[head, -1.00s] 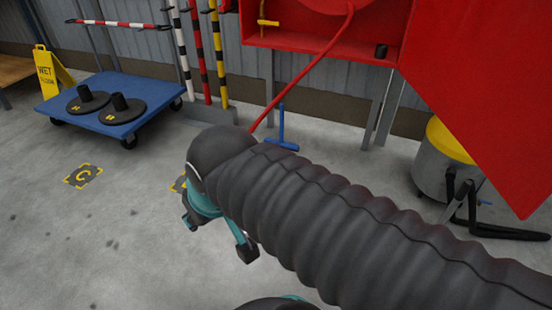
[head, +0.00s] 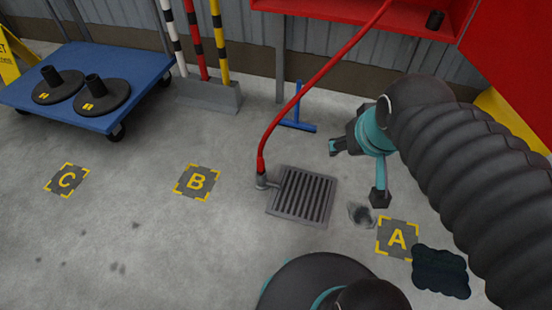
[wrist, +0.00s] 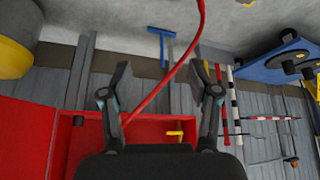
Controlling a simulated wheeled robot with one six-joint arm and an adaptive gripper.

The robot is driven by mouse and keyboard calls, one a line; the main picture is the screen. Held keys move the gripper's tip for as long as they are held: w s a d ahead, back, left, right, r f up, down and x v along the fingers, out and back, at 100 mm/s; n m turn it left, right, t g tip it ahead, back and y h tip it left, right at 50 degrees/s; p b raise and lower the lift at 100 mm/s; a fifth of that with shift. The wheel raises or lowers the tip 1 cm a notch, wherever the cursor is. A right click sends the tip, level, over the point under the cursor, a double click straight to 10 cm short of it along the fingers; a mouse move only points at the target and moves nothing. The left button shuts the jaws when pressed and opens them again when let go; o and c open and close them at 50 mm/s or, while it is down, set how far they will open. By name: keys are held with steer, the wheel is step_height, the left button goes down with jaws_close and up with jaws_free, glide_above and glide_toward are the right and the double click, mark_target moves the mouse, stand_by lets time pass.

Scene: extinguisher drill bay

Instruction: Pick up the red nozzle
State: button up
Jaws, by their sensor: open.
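A red hose (head: 300,95) hangs from the red cabinet to the floor. Its lower end is a red nozzle (head: 261,164) with a grey metal tip (head: 263,182), standing at the left edge of a floor drain grate (head: 302,196). My gripper (head: 357,172) is open and empty, to the right of the nozzle and apart from it. In the wrist view my gripper (wrist: 160,68) is spread, and the hose (wrist: 165,82) crosses behind the gap between the fingers. The nozzle end is not clear in the wrist view.
A blue cart (head: 85,110) with two black discs stands at left. The red cabinet (head: 350,12) is above. Floor around markers B (head: 197,181) and C (head: 67,180) is clear.

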steer(key=w+a+f+n+t+b, duration=0.1)
steer(key=w+f+b, duration=0.1)
steer(key=w+f, duration=0.8)
steer(key=n+t+y+b, duration=0.4)
steer(key=y+b, duration=0.1)
steer(key=b, duration=0.1)
glide_above(262, 160)
steer(key=s+d, duration=0.5)
steer(key=s, duration=0.4)
step_height(262, 160, down, 31)
steer(key=b+x, duration=0.1)
steer(key=x, duration=0.7)
steer(key=shift+w+a, duration=0.1)
steer(key=shift+a, duration=0.2)
steer(key=x, duration=0.4)
steer(key=shift+a+f+b, duration=0.15)
steer(key=shift+f+b, duration=0.1)
steer(key=shift+b, duration=0.1)
steer(key=shift+w+a+f, duration=0.2)
steer(key=shift+w, duration=0.15)
jaws_close()
